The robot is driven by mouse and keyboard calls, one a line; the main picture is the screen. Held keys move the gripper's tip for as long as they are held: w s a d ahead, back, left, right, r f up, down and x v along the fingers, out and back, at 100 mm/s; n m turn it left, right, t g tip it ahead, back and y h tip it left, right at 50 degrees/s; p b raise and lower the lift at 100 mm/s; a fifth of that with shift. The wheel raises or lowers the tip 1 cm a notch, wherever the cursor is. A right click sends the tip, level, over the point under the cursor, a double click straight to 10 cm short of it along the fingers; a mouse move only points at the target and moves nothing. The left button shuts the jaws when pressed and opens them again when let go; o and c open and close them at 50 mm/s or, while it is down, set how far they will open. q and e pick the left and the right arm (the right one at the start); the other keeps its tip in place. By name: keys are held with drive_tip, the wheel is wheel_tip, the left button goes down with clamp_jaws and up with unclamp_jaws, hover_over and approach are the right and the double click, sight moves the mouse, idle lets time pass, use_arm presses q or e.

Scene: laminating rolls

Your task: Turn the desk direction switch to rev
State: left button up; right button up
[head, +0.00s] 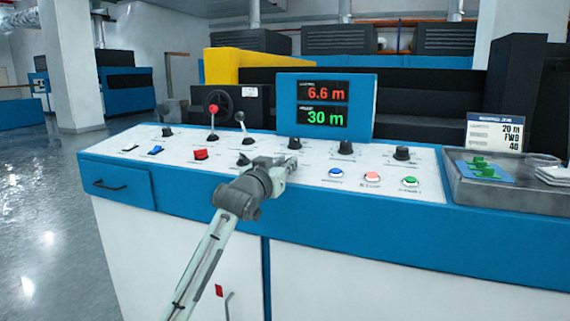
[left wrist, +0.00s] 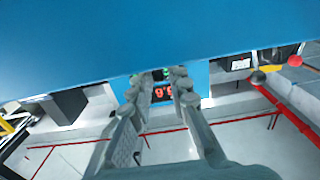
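The desk (head: 120,165) has a white top with several black knobs, and their labels are too small to read, so I cannot tell which one is the direction switch. One knob (head: 294,143) stands just behind my left gripper (head: 284,163), below the display. Other knobs stand to its right (head: 346,147), at the far right (head: 401,154) and at the left (head: 167,132). In the left wrist view my left gripper (left wrist: 160,82) is open, with the upside-down display showing between its fingers and nothing held. My right gripper is not in view.
The display (head: 325,105) reads 6.6 m and 30 m. Two levers, one red-topped (head: 213,110) and one grey-topped (head: 240,117), rise left of my gripper. Three round buttons line the front right. A card (head: 495,132) reading 20 m FWD 40 stands by a tray (head: 510,197).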

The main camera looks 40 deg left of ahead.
use_arm(q)
clamp_jaws()
